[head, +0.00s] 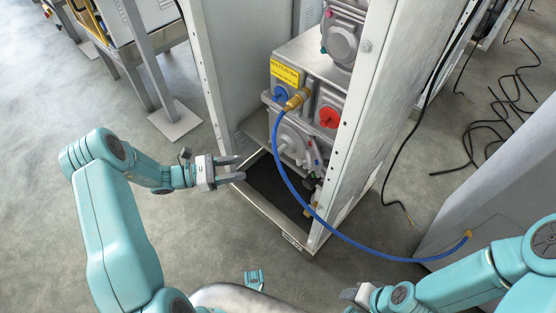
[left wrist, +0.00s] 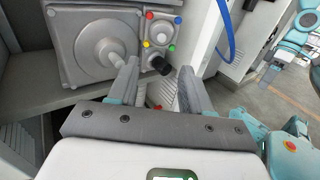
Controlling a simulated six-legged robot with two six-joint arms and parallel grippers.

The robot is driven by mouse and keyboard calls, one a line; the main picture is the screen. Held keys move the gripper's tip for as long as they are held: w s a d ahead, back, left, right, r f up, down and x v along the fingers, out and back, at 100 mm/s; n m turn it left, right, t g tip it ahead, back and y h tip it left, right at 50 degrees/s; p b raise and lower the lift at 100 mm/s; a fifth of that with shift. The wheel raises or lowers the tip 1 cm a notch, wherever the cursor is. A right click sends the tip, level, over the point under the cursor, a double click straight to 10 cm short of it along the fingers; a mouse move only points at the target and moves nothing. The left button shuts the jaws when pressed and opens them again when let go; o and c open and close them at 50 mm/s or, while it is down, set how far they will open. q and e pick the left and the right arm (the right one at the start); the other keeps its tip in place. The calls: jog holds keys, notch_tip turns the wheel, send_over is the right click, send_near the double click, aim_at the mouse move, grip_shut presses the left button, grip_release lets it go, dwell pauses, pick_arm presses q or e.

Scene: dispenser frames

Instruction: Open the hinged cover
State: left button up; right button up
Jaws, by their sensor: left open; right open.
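A grey metal dispenser unit (head: 300,70) stands inside an open upright frame. I cannot tell for sure which part is the hinged cover. A grey panel with a round boss (left wrist: 108,50) fills the upper left of the left wrist view; it sits low on the unit in the head view (head: 290,135). My left gripper (head: 241,169) is open and empty, left of the unit's lower part and apart from it. Its two fingers (left wrist: 157,75) show below a black knob and coloured buttons. My right gripper (head: 351,293) is open, low in the head view, away from the unit.
A blue hose (head: 345,238) runs from a brass fitting (head: 297,99) across the frame's front to a grey cabinet (head: 480,190) at right. The frame's white posts (head: 350,120) flank the opening. Black cables (head: 500,110) lie on the floor.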

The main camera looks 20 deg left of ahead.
pick_arm(q)
jog(key=f, duration=0.2)
jog(key=b, duration=0.3)
send_near(307, 160)
jog(key=w+d, duration=0.2)
jog(key=w+d+f, duration=0.1)
jog(key=w+d, duration=0.1)
jog(key=shift+f, duration=0.15)
jog(key=shift+s, duration=0.1)
grip_shut()
